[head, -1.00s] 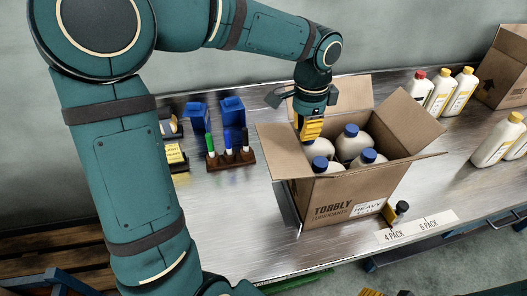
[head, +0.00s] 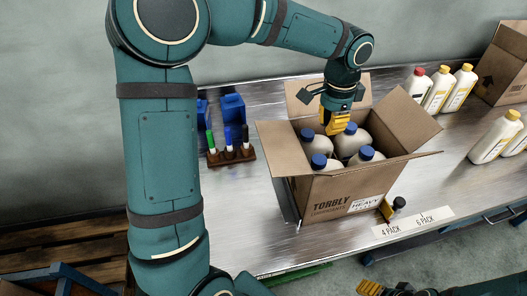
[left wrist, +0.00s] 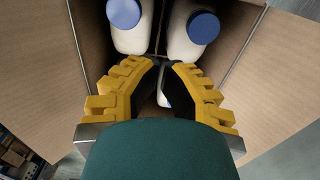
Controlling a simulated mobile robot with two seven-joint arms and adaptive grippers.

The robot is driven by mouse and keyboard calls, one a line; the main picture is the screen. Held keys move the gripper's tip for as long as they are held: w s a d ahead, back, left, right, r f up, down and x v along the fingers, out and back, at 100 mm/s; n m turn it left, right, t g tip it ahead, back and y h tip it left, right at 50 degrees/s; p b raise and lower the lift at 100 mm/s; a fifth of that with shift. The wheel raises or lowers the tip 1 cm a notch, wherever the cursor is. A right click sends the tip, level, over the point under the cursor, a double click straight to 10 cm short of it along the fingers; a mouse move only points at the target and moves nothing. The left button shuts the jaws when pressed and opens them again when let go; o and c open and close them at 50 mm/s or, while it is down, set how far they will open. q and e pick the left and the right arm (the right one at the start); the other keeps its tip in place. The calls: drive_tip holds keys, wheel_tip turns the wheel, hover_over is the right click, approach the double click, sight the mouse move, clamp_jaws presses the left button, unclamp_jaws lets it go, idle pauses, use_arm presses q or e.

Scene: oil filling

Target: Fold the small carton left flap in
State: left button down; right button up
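The small carton (head: 340,193) stands open on the steel table and holds several white bottles with blue caps (head: 319,161). Its left flap (head: 275,146) sticks outward to the left. The right flap (head: 408,120) and the back flap (head: 354,91) also stand open. My left gripper (head: 335,130) is over the carton's opening, above the bottles near the back. In the left wrist view its yellow fingers (left wrist: 161,64) have a narrow gap between them and hold nothing. My right gripper (head: 368,288) shows only partly at the bottom edge; its fingers are unclear.
A marker rack (head: 231,156) and blue holders (head: 233,108) stand left of the carton. A small black-capped bottle (head: 392,209) is by its front right corner. Yellow-capped bottles (head: 496,137) and a larger carton (head: 505,66) are at right.

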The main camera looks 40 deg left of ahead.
use_arm(q)
drive_tip(key=shift+f+b, duration=1.75)
drive_tip(key=shift+f, duration=1.25)
use_arm(e)
drive_tip(key=shift+f, duration=1.75)
use_arm(q)
drive_tip(key=shift+r, duration=0.1)
wheel_tip(320, 180, up, 11)
drive_tip(key=p, duration=0.9)
use_arm(e)
wheel_tip(320, 180, up, 9)
drive_tip(key=w, duration=0.2)
drive_tip(key=shift+d+r+t, duration=0.2)
drive_tip(key=shift+d+t, duration=0.1)
drive_tip(key=shift+w, duration=0.1)
